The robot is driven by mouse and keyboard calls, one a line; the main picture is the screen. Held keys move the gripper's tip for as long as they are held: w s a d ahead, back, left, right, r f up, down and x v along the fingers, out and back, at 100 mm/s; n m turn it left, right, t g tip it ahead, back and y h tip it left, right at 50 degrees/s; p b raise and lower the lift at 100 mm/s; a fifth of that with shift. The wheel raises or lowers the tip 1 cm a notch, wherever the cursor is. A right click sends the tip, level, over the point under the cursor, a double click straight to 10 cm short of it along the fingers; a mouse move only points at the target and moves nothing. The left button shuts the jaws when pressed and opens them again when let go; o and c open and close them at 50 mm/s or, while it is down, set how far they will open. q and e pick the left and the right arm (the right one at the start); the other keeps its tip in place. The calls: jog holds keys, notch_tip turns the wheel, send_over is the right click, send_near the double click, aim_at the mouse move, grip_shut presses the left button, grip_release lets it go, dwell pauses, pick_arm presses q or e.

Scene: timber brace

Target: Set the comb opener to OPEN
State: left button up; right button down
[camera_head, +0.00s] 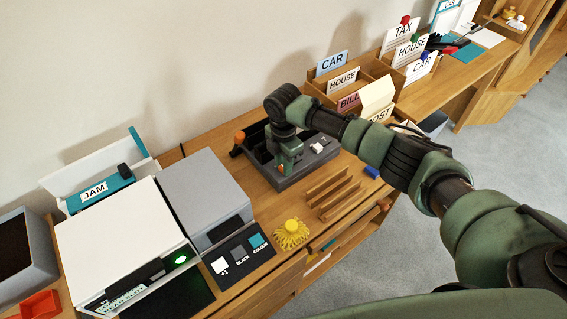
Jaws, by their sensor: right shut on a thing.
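The dark grey machine (308,172) in the middle of the bench looks like the comb opener. An orange knob (239,137) stands at its left end, and a small white piece (318,147) lies on its top. My right gripper (286,170) points down over the machine's front part and is shut on a small part there. The fingers and wrist hide most of that part, so I cannot tell its setting. No OPEN marking is readable. My left gripper is not in view.
Left of the machine stand a grey box (203,190) and a white machine (118,240) with a green light. In front are wooden slats (333,193) and a yellow spiky item (292,234). Wooden card trays (345,87) stand behind my right arm.

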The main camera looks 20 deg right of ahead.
aim_at(301, 160)
dwell(0.8)
jog(key=shift+d, duration=0.1)
jog(key=d, duration=0.1)
jog(key=w+d, duration=0.1)
jog(key=d, duration=0.1)
jog(key=w+d+b, duration=0.1)
jog(key=d, duration=0.1)
jog(key=shift+w+d, duration=0.1)
jog(key=shift+d, duration=0.35)
jog(key=shift+w+r, duration=0.1)
jog(key=shift+r, duration=0.05)
jog(key=c, duration=1.4)
grip_release()
jog(key=shift+o, duration=1)
jog(key=shift+d, duration=0.1)
